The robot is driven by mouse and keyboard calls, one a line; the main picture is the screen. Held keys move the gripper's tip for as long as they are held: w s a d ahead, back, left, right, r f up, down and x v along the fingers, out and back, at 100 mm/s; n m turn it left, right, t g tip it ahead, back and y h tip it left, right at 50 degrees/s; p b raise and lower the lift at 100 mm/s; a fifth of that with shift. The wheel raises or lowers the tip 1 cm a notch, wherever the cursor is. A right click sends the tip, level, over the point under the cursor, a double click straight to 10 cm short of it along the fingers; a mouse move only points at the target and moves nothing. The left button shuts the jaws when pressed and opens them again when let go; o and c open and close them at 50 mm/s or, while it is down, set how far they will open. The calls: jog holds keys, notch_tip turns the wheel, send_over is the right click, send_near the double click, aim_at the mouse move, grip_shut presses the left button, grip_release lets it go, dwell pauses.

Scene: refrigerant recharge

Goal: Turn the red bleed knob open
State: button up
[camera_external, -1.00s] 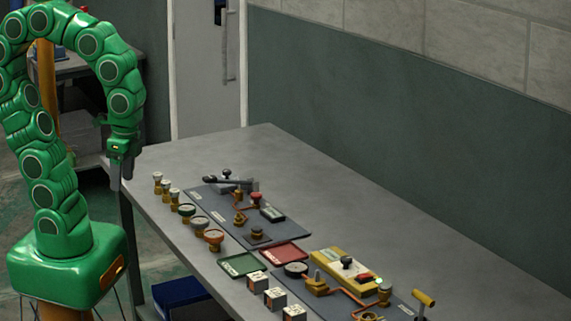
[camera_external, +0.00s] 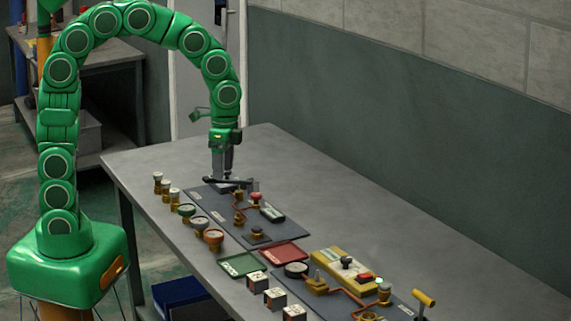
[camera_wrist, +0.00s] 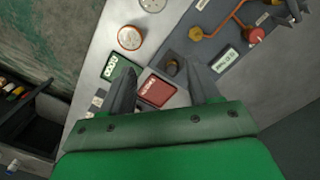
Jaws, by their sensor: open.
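A red knob (camera_external: 256,197) stands on the far dark panel (camera_external: 228,227), at the end of a copper pipe; it also shows in the wrist view (camera_wrist: 254,36), up and to the right of my fingers. A second small red part (camera_external: 364,279) sits on the yellow block nearer the camera. My gripper (camera_external: 222,175) points down over the far end of the panel, behind and left of the red knob and apart from it. In the wrist view my gripper (camera_wrist: 159,69) is open, with nothing held between its fingers.
A black lever (camera_external: 228,181) lies close beneath my gripper. Several brass-based fittings (camera_external: 188,210) line the table's left edge. The table's right side (camera_external: 330,205) is clear.

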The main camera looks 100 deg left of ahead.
jog(key=w+a+f, duration=0.2)
jog(key=a+f, duration=0.1)
jog(key=a, duration=0.5)
send_over(256, 194)
jog(key=shift+t, duration=0.3)
notch_tip(256, 194, down, 4)
jog(key=shift+f, duration=4.05)
jog(key=c, duration=1)
jog(key=shift+c, duration=0.2)
